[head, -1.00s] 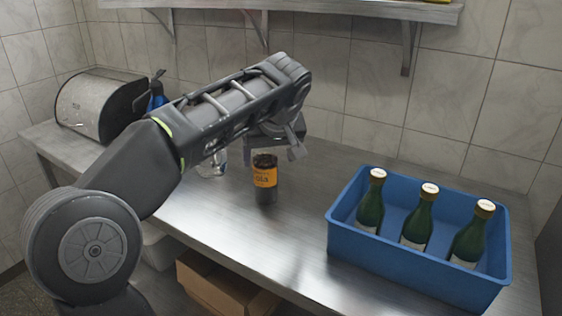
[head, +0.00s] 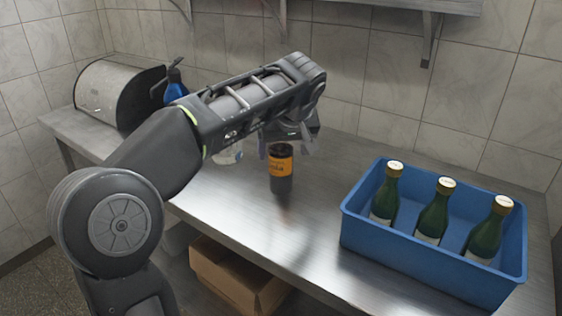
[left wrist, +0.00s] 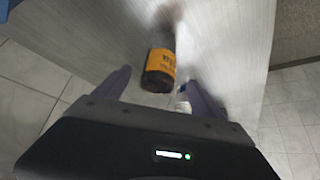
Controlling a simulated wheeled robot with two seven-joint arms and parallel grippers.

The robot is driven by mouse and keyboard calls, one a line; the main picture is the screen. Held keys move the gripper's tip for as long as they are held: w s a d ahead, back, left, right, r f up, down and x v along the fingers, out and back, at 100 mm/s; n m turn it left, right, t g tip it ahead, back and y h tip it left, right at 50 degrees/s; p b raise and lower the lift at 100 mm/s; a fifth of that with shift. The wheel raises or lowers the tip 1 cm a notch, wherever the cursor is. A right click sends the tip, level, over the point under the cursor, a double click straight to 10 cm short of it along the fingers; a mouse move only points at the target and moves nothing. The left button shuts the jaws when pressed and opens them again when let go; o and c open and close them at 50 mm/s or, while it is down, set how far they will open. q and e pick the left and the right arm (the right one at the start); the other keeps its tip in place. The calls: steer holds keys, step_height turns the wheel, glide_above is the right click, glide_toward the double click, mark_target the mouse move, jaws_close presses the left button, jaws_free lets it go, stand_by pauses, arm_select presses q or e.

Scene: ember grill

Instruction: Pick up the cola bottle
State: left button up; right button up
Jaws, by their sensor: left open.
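The cola bottle (head: 281,172), dark with an orange label, stands upright on the steel counter in the head view. My left gripper (head: 296,145) is just above and behind its top, partly hidden by my own arm. In the left wrist view the bottle (left wrist: 160,64) shows between and slightly beyond the two spread fingers of the left gripper (left wrist: 157,88). The jaws are open and nothing is held. I cannot tell whether a finger touches the bottle. My right gripper is out of view.
A blue crate (head: 378,252) with three green bottles stands on the right of the counter (head: 225,205). A clear object (head: 229,153) is left of the cola bottle, partly behind my arm. A metal bread-box-like container (head: 105,95) and blue spray bottle (head: 175,85) stand at the back left.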

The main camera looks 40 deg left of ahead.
mark_target(283, 152)
arm_select(q)
steer(key=x, duration=0.5)
steer(key=shift+w, duration=0.1)
stand_by(0.4)
steer(key=shift+r, duration=0.1)
jaws_close()
stand_by(0.7)
